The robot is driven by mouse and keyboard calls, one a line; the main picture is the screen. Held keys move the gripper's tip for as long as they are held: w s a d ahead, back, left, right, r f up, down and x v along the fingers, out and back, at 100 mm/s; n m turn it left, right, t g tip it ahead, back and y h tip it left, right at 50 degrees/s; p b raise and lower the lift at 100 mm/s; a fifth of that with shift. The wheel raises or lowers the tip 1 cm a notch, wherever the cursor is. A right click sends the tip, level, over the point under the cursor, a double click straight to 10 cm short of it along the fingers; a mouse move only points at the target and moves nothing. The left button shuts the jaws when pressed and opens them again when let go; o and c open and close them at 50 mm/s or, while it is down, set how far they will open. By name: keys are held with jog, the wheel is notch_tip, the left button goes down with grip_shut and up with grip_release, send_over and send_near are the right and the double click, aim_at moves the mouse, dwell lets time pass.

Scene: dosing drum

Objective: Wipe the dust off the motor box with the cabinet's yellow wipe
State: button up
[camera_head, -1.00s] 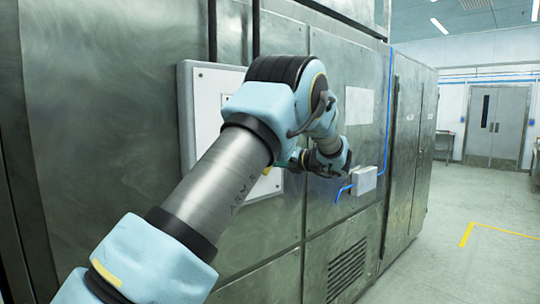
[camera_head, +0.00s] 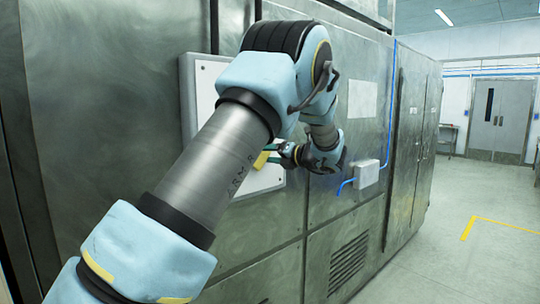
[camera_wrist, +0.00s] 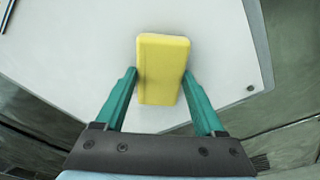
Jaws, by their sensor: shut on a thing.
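My gripper (camera_head: 274,154) is shut on the yellow wipe (camera_head: 262,159), a block-like yellow pad. In the wrist view the wipe (camera_wrist: 163,65) sits between the green fingers (camera_wrist: 160,76) and sticks out past their tips. A pale flat box (camera_head: 202,90) on the metal cabinet front is behind it, and its face (camera_wrist: 225,40) fills much of the wrist view. I cannot tell whether the wipe touches that face. My arm hides much of this box. A small grey box (camera_head: 366,174) with a blue cable is right of the gripper. I cannot tell which is the motor box; no dust is clear.
The metal cabinet (camera_head: 330,215) runs along the left and middle, with a vent grille (camera_head: 348,264) low down and a blue cable (camera_head: 390,100) down its front. Open floor (camera_head: 475,265) with a yellow line lies to the right, before a grey double door (camera_head: 498,120).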

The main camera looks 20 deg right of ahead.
jog(key=s+a, duration=0.4)
jog(key=a, duration=0.5)
jog(key=shift+a, duration=0.15)
dwell(0.7)
jog(key=p+v, duration=0.2)
jog(key=v, duration=0.4)
jog(key=shift+s+a+f, duration=0.2)
jog(key=shift+f, duration=0.05)
dwell(0.4)
jog(key=shift+v, duration=1.5)
jog(key=shift+a+f, duration=0.15)
jog(key=shift+f, duration=0.15)
